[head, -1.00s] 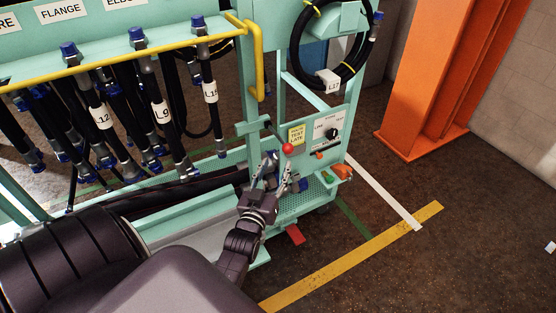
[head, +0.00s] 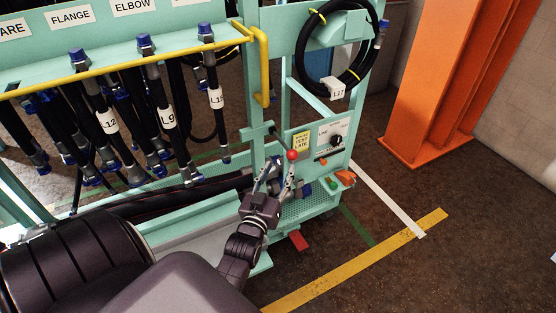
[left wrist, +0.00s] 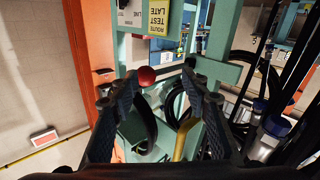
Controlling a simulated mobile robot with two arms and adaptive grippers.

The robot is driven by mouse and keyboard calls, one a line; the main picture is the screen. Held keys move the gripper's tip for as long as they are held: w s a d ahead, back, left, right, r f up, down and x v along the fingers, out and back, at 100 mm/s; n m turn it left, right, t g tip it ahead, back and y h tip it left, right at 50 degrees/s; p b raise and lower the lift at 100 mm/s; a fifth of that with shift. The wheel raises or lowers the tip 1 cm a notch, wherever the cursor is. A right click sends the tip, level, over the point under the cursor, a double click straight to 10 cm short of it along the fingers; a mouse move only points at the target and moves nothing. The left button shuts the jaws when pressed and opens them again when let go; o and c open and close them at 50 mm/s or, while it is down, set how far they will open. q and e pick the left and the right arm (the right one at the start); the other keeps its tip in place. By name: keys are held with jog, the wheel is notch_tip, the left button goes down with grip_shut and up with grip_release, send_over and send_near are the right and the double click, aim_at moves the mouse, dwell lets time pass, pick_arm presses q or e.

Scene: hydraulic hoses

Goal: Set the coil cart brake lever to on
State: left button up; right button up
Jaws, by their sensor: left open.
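The brake lever appears to be the one with a round red knob (head: 292,155), low on the teal cart's (head: 352,118) end post, below a yellow tag. My left gripper (head: 280,172) is open, its fingers pointing up close below the knob in the head view. In the left wrist view, the red knob (left wrist: 146,76) shows near the tips of the open left gripper (left wrist: 163,88), nearer the left finger. I cannot tell whether they touch. The lever's shaft is mostly hidden, and no on or off mark is readable. My right gripper is not in view.
A panel with a black dial (head: 337,140) is right of the knob. Labelled hoses (head: 167,118) hang at left behind a yellow rail (head: 130,62). Small orange and green parts lie on the cart's ledge.

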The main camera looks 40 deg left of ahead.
pick_arm(q)
notch_tip(320, 180, up, 8)
jog(key=shift+r, duration=0.15)
dwell(0.6)
jog(key=d+f+m+g+h, duration=0.15)
jog(key=d+f, duration=0.25)
jog(key=f, duration=0.8)
jog(key=d+f+m+g+h, duration=0.1)
jog(key=d+f+g+h, duration=0.3)
jog(key=f, duration=0.8)
jog(key=s+d+f+m+g, duration=0.1)
jog(key=s+d+f, duration=0.35)
jog(key=f, duration=0.35)
jog(key=s+d+f+m+g, duration=0.1)
jog(key=s+d+f, duration=0.2)
jog(key=s+f, duration=0.35)
jog(key=s+d+f+m+g+h, duration=0.2)
jog(key=s+d+f+g, duration=0.15)
jog(key=s+f, duration=1)
jog(key=s+a+f+m+g, duration=0.1)
jog(key=s+f, duration=0.3)
jog(key=s, duration=0.6)
jog(key=s+a+f+g, duration=0.1)
jog(key=s+f+g, duration=0.2)
jog(key=s, duration=0.6)
jog(key=shift+s+f+m+g+y, duration=0.3)
jog(key=shift+s+f+m+y, duration=0.05)
jog(key=shift+f, duration=0.15)
